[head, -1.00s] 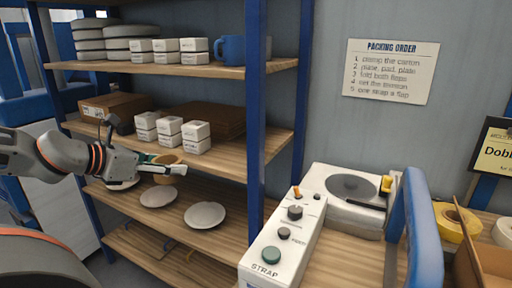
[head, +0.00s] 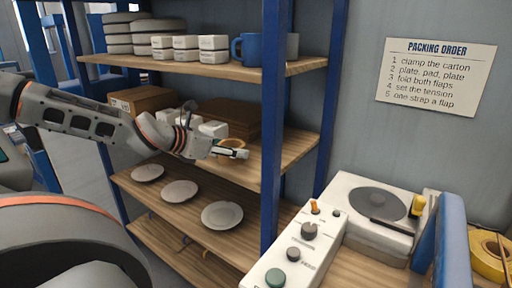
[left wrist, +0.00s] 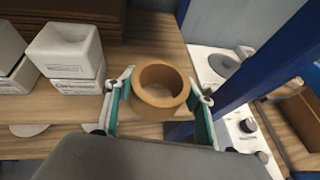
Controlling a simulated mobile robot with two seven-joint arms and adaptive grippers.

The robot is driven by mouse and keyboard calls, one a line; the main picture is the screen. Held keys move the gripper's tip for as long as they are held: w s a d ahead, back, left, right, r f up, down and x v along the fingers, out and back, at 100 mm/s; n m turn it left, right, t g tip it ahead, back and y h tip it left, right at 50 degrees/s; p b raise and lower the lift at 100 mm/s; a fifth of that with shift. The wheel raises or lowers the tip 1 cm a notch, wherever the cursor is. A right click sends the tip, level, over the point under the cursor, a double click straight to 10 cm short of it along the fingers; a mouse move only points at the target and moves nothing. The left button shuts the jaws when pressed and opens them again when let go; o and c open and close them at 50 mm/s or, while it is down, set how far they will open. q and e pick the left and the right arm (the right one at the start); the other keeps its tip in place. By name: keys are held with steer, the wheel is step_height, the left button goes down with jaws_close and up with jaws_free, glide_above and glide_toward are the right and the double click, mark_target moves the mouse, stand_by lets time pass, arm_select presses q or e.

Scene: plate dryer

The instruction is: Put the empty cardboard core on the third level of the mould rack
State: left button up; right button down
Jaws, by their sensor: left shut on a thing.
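My left gripper (head: 228,151) is shut on the brown cardboard core (head: 235,142), a short open ring. In the left wrist view the core (left wrist: 161,108) sits upright between the two fingers, its hollow facing up. In the head view the core is at the height of the rack shelf (head: 293,152) that bears white block moulds (head: 213,129), to the right of them. I cannot tell whether the core touches the board. My right gripper is not in view.
White moulds also show at the left wrist view's left (left wrist: 68,50). A blue rack post (head: 272,130) stands right of the core. Plates (head: 222,214) lie on the shelf below; a blue mug (head: 247,48) stands above. The strap machine (head: 345,220) is at right.

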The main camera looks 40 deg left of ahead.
arm_select(q)
glide_above(256, 160)
steer(key=shift+s+a+f, duration=0.1)
steer(key=shift+s+a, duration=0.1)
steer(key=shift+s, duration=0.15)
steer(key=shift+w, duration=0.45)
steer(key=shift+d+f, duration=0.1)
steer(key=shift+f, duration=1.55)
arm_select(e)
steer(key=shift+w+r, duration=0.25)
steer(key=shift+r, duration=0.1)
arm_select(q)
steer(key=shift+f, duration=0.15)
steer(key=o, duration=1.1)
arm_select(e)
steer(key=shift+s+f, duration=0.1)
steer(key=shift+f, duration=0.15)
